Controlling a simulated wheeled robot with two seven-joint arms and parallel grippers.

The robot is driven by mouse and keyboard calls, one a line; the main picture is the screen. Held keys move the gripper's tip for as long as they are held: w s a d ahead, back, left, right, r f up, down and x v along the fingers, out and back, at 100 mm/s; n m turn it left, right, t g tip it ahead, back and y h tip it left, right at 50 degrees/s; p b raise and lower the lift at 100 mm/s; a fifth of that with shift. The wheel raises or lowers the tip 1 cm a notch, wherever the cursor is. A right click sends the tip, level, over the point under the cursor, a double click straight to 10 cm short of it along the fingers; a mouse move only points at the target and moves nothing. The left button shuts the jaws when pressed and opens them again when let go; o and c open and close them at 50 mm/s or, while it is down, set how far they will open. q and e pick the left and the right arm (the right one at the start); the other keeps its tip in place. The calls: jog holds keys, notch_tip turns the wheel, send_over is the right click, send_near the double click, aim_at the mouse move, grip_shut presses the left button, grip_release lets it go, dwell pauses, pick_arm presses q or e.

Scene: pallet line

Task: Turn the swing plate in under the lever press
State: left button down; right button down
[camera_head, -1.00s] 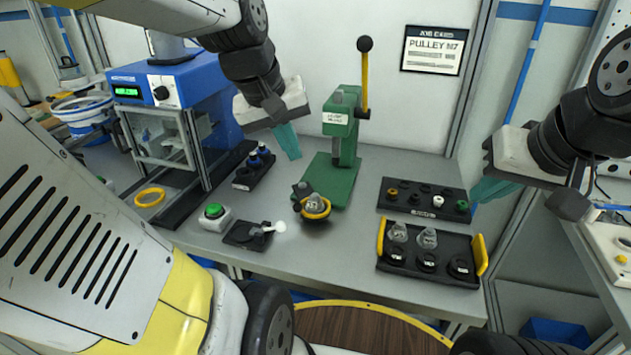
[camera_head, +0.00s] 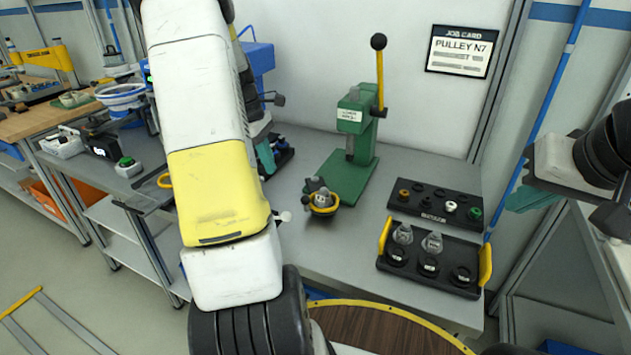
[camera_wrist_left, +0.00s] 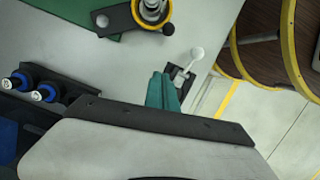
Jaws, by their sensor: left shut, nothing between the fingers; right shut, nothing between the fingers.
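The green lever press (camera_head: 335,174) stands on the bench, its lever with a black ball upright. The swing plate (camera_head: 322,207), dark with a yellow ring and a grey metal part in it, sits in front of the press base, out to the side of the ram. It also shows at the top of the left wrist view (camera_wrist_left: 122,19). My left gripper (camera_head: 266,156) is shut and empty, left of the press and partly hidden by my arm. In the left wrist view its teal fingers (camera_wrist_left: 162,92) are apart from the swing plate. My right gripper (camera_head: 530,197) is shut and empty at the right.
A black tray (camera_head: 430,270) with clear and black parts and a rack (camera_head: 434,203) of small knobs stand right of the press. In the left wrist view, a small white-tipped lever (camera_wrist_left: 196,54) is close to the fingers. A rack of blue-topped parts (camera_wrist_left: 36,90) is at left.

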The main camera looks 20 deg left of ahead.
pick_arm(q)
jog(key=shift+f, duration=0.1)
jog(key=x, duration=1)
jog(key=shift+d, duration=0.1)
jog(key=shift+w+d+r, duration=0.1)
jog(key=shift+d+r, duration=0.1)
jog(key=shift+d, duration=0.4)
jog(key=shift+d+r, duration=0.2)
jog(key=shift+d, duration=0.45)
jog(key=shift+w+d+r, duration=0.1)
jog(key=shift+d, duration=0.55)
jog(key=shift+d, duration=0.1)
